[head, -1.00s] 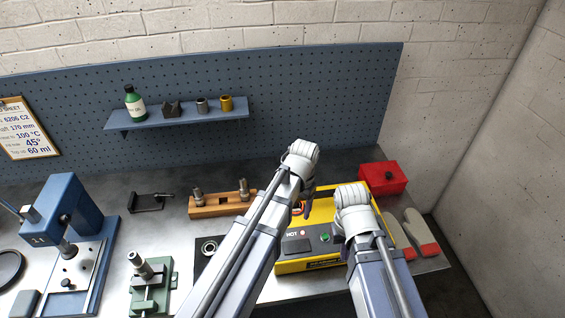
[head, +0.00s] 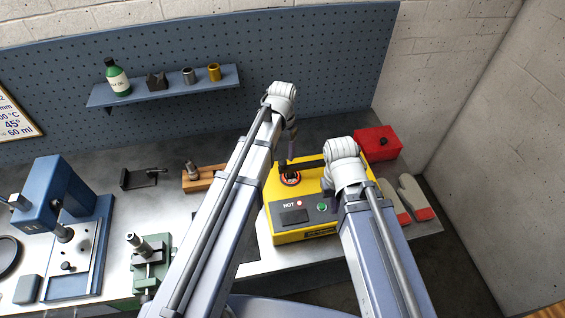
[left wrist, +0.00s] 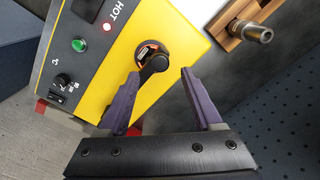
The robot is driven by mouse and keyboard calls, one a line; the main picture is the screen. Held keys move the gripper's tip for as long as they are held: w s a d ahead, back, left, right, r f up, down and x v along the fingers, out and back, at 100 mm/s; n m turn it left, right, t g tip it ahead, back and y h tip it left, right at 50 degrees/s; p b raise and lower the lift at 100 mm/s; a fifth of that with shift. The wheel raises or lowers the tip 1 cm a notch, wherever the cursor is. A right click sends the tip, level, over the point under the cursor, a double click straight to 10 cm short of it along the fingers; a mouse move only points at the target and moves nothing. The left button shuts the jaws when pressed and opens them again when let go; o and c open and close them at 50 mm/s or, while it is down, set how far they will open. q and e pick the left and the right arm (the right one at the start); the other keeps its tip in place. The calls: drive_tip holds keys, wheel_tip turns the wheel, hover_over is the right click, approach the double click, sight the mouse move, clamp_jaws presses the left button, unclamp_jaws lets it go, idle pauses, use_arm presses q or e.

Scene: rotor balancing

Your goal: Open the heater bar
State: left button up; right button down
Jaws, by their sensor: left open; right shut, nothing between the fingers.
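The yellow heater (head: 277,222) stands on the bench with HOT lettering, a red light and a green button on its front. Its dark heater bar (head: 309,163) lies across the top, with an orange-and-dark ring opening (head: 291,178) under its left end. In the left wrist view the bar (left wrist: 157,63) reaches over that opening, its end between my left fingertips. My left gripper (head: 290,152) is open around the bar's end, with gaps on both sides. My right gripper (head: 327,188) is shut and empty above the heater's right part; its fingertips are partly hidden by its wrist.
A red box (head: 377,141) and pale gloves (head: 414,196) lie right of the heater. A wooden block with metal pegs (head: 196,181) is left of it, partly behind my left arm. A blue press (head: 60,200) and green fixture (head: 150,262) stand further left.

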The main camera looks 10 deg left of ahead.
sight(283, 162)
use_arm(q)
wheel_tip(283, 162, down, 5)
drive_tip(key=b, duration=0.3)
drive_tip(key=shift+r+b, duration=0.1)
drive_tip(key=shift+b, duration=0.3)
clamp_jaws()
idle(1.0)
